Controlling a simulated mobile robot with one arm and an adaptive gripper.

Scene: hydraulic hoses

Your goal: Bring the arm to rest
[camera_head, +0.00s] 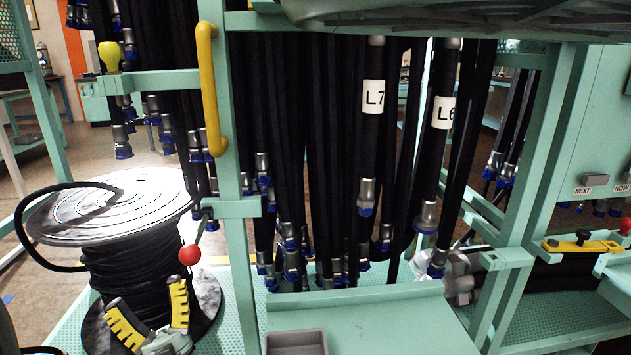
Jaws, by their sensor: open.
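My gripper (152,314) shows at the bottom left, with its two yellow-and-black fingers spread apart. It is open and nothing is between the fingers. It appears in front of the lower part of a hose reel (88,205) wound with black hose; whether it touches the reel I cannot tell. Most of my arm is out of view below the frame.
Black hoses with metal and blue ends hang in a green frame (236,250); two carry labels, L7 (374,97) and L6 (443,112). A red ball knob (190,254) sticks out near my gripper. A grey tray (296,342) sits on a green shelf (370,325).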

